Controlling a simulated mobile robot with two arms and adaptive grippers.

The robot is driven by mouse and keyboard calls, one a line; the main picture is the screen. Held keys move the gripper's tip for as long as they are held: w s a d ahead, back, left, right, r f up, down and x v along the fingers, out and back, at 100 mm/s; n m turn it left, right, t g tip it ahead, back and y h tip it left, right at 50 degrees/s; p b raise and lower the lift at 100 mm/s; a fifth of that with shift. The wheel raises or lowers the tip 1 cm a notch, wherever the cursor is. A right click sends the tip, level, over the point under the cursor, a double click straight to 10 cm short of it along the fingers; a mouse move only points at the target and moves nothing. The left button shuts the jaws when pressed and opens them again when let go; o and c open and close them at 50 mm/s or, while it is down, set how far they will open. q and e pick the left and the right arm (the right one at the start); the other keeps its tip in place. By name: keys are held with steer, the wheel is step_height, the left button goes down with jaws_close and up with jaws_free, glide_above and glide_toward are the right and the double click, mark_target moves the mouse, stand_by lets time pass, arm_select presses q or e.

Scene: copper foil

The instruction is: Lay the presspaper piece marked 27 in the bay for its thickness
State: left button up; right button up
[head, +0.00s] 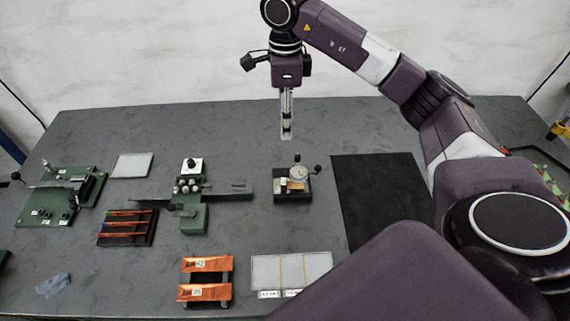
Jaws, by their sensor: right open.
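A dial gauge (297,172) on a small black base stands right of the table's middle. A small tan and orange piece (283,184) shows at the gauge; I cannot read a mark on it or tell whether it is the presspaper piece marked 27. A pale tray of bays (265,268) with yellow dividers lies at the front, with small labels along its front edge. My right gripper (287,136) points down, open and empty, above the table behind the gauge and apart from it. My left gripper is not in view.
Copper strips with number labels (222,264) lie on a dark rack left of the bays. Green fixtures (45,205), a slotted rack (108,240) and a green press (193,215) stand left. A black mat (385,190) lies right. My right arm hides the front right.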

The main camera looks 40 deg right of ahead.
steer(key=b, duration=1.5)
glide_above(285, 181)
step_height(285, 181, down, 16)
steer(key=shift+r, duration=0.1)
steer(key=shift+f+p, duration=0.9)
steer(key=shift+f, duration=2.95)
steer(key=c, duration=1.2)
steer(key=o, duration=0.4)
steer(key=c, duration=0.3)
steer(key=shift+r, duration=0.1)
steer(key=shift+c, duration=0.2)
steer(key=shift+w+a, duration=0.5)
steer(key=shift+a, duration=0.25)
steer(key=shift+w+a, duration=0.45)
steer(key=shift+a, duration=0.3)
steer(key=shift+w+a, duration=0.5)
steer(key=shift+a, duration=0.25)
steer(key=shift+r, duration=0.1)
